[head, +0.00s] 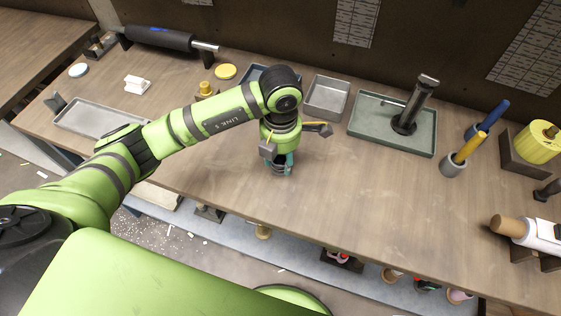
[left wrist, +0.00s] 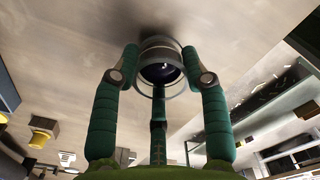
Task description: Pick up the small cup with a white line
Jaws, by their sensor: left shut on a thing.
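The small cup (left wrist: 160,52) is round and dark inside, with a pale band around its rim, in the upper middle of the left wrist view. My left gripper (left wrist: 160,64) has its teal fingers on both sides of the cup and is shut on it. In the head view my left gripper (head: 279,168) points down over the front middle of the wooden table. It hides most of the cup there, so I cannot tell whether the cup touches the table. My right gripper is not in view.
Behind my gripper are a grey tray (head: 327,93) and a green tray (head: 423,142) with a dark upright tool (head: 414,104). At right stand a grey cup (head: 453,166) with a yellow handle and a yellow roll (head: 538,142). The wooden table (head: 370,210) is clear right of my gripper.

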